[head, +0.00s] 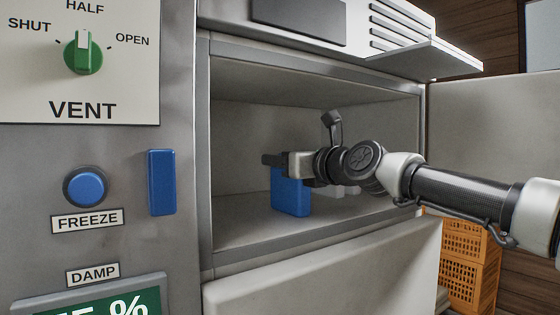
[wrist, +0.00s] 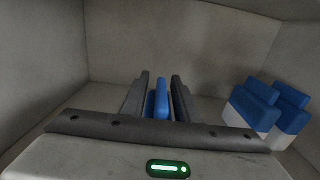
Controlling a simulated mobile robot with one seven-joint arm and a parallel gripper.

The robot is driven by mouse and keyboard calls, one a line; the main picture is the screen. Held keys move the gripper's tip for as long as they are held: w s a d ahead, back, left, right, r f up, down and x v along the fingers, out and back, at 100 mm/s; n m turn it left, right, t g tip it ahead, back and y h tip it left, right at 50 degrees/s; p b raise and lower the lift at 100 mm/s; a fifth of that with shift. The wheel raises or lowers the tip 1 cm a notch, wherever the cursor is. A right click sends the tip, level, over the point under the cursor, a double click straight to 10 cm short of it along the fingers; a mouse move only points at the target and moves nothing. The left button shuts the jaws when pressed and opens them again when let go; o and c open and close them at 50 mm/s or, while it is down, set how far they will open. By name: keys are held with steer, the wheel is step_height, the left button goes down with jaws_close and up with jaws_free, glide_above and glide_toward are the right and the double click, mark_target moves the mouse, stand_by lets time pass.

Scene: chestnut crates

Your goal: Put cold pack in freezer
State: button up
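The freezer compartment (head: 235,120) is open in the head view, with grey inner walls. My gripper (head: 275,160) is inside it, reaching in from the right. A blue cold pack (head: 290,192) stands upright below the fingers, its lower end at or just above the compartment floor; I cannot tell which. In the wrist view, the cold pack (wrist: 161,103) is between the two fingers of my gripper (wrist: 160,95), which are close against its sides. The gripper looks shut on it. The far side of the pack is hidden.
Several blue-and-white packs (wrist: 262,105) stand at the right in the wrist view. The open door (head: 490,130) is at the right in the head view. A control panel with a green vent knob (head: 83,52) and a blue freeze button (head: 86,187) is left. Orange crates (head: 465,255) stand lower right.

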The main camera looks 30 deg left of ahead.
steer(key=shift+r, duration=0.25)
steer(key=shift+d+f, duration=0.2)
steer(key=shift+d, duration=0.05)
steer(key=b+v, duration=0.3)
steer(key=v, duration=0.8)
steer(key=shift+s+d, duration=0.2)
steer(key=shift+s, duration=0.1)
steer(key=shift+r, duration=0.1)
